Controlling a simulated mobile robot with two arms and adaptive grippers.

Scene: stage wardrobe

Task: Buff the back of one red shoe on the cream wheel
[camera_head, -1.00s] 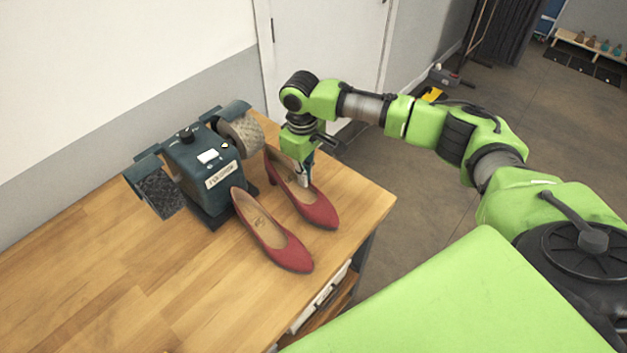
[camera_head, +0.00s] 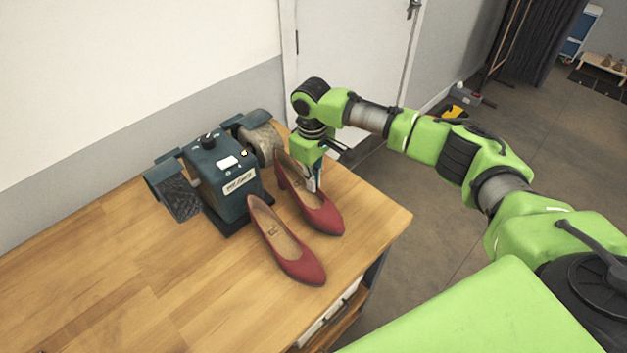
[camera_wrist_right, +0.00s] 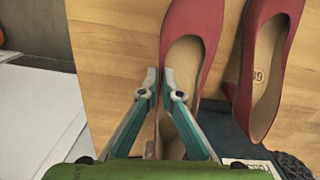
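Two red high-heeled shoes stand side by side on the wooden table, toes toward the front right. The right gripper (camera_head: 312,188) points down at the farther red shoe (camera_head: 322,216). In the right wrist view, its fingertips (camera_wrist_right: 160,78) are close together with the side wall of that red shoe (camera_wrist_right: 195,60) between them. The nearer red shoe (camera_head: 290,252) stands free, in front of the teal buffing machine (camera_head: 215,180). The cream wheel (camera_head: 264,141) is on the machine's far right side, partly under a guard, just behind the held shoe's heel. My left gripper is out of view.
A dark wheel (camera_head: 180,198) is on the machine's left side. The wooden table (camera_head: 120,270) is bare at left and front. A white door (camera_head: 350,50) and wall stand behind. Open floor lies to the right.

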